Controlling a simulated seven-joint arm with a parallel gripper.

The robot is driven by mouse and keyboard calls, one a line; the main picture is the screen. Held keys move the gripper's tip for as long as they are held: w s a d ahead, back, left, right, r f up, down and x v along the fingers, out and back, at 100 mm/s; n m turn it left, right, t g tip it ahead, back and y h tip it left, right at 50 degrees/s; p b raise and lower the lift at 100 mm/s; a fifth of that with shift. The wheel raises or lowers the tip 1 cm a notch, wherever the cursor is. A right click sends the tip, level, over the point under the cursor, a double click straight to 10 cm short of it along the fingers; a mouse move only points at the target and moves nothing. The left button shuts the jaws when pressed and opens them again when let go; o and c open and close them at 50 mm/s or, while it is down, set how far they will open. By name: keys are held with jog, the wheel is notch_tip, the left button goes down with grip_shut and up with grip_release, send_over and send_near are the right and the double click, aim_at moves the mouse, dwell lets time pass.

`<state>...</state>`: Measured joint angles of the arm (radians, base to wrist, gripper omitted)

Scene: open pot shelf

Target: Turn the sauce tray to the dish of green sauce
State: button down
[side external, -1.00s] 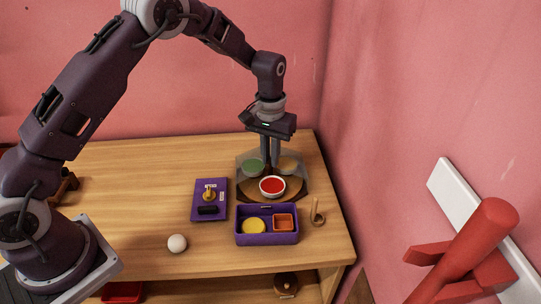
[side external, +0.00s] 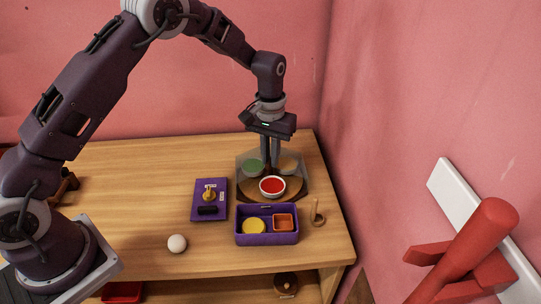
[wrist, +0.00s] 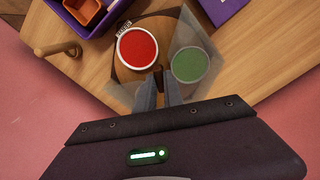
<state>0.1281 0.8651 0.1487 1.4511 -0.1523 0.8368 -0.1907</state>
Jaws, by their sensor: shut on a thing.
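The sauce tray (side external: 274,199) is a round brown wooden disc on the table. A clear greyish cover (side external: 301,184) stands over most of it, with a gap at the near side. The dish of red sauce (side external: 272,187) sits in the gap, uncovered. The dish of green sauce (side external: 252,167) is behind the cover at the back left; it shows at the right in the wrist view (wrist: 189,65). A third, pale dish (side external: 288,166) is at the back right. My gripper (wrist: 159,88) points down at the tray's middle, its fingers shut on a small dark brown knob (wrist: 158,76).
A purple box (side external: 267,239) with a yellow dish and an orange cup stands close in front of the tray. A purple board (side external: 201,214) lies left, a wooden hooked piece (side external: 317,213) right. A white ball (side external: 177,243) lies front left. The table's left part is mostly clear.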

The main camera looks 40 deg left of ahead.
dwell(0.3)
jog(key=n, duration=0.5)
jog(key=shift+n, duration=0.4)
jog(key=n, duration=1.2)
jog(key=shift+n, duration=0.4)
jog(key=n, duration=0.5)
jog(key=shift+r, duration=0.1)
jog(key=shift+n, duration=0.3)
jog(key=c, duration=1.5)
grip_release()
jog(key=shift+o, duration=0.2)
